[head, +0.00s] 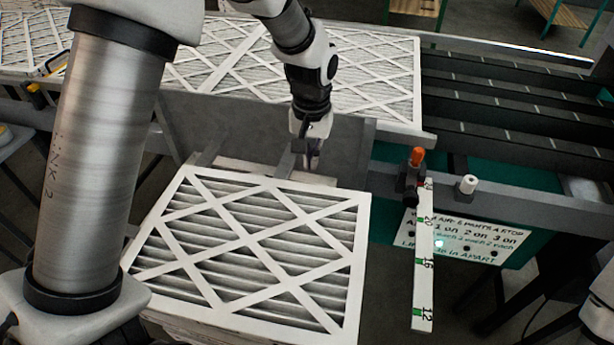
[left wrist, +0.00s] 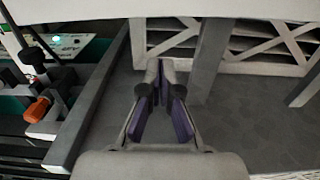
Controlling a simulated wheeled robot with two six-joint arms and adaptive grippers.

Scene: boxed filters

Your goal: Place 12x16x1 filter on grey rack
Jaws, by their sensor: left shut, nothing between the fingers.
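A pleated filter with a white lattice frame (head: 250,250) lies face up on top of a stack in the front middle of the head view. Its size marking cannot be read. My left gripper (head: 312,157) points down just behind the stack's far edge, apart from the top filter. In the left wrist view its purple-padded fingers (left wrist: 161,75) are shut with nothing between them. Grey bars (left wrist: 97,105) flank the fingers there; I cannot tell whether they belong to the grey rack. White lattice (left wrist: 270,45) shows at upper right. My right gripper is out of view.
An orange-topped fitting (head: 417,157), an upright numbered scale (head: 424,265) and a lettered panel (head: 465,238) stand right of the stack.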

